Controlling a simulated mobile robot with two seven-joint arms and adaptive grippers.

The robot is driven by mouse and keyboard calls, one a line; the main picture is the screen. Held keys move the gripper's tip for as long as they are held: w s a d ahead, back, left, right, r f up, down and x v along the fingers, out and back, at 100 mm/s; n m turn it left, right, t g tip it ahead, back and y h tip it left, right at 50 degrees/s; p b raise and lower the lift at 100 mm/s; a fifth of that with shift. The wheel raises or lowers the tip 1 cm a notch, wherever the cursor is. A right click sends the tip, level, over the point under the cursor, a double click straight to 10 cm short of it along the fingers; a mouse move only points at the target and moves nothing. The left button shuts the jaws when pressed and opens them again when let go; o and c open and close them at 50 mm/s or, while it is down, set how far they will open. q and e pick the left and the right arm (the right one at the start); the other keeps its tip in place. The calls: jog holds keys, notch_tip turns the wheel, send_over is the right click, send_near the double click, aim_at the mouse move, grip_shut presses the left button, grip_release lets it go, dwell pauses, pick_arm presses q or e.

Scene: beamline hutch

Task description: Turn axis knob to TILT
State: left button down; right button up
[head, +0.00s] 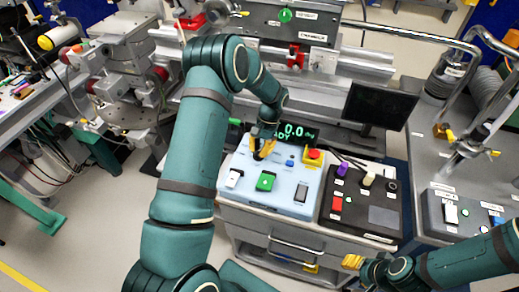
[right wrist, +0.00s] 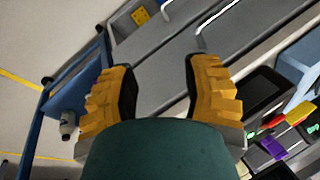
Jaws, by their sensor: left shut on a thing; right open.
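The light blue control box (head: 235,188) stands on the grey cabinet in the middle of the head view. My left gripper (head: 262,152) reaches down onto its back part, with yellow fingers shut on what appears to be the axis knob. The fingers hide the knob, so its pointer and the TILT mark cannot be read. The display (head: 296,132) behind the box shows green "0.0" and part of a word ending in "ADY". My right gripper (head: 356,264) is low in the head view; the right wrist view shows its yellow fingers (right wrist: 162,85) open and empty.
A dark monitor (head: 381,106) stands behind.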

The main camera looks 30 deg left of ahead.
pick_arm(q)
jog(key=shift+s+f, duration=0.1)
dwell(0.3)
jog(key=c, duration=1)
grip_release()
jog(key=v, duration=1.2)
jog(key=shift+d, duration=0.1)
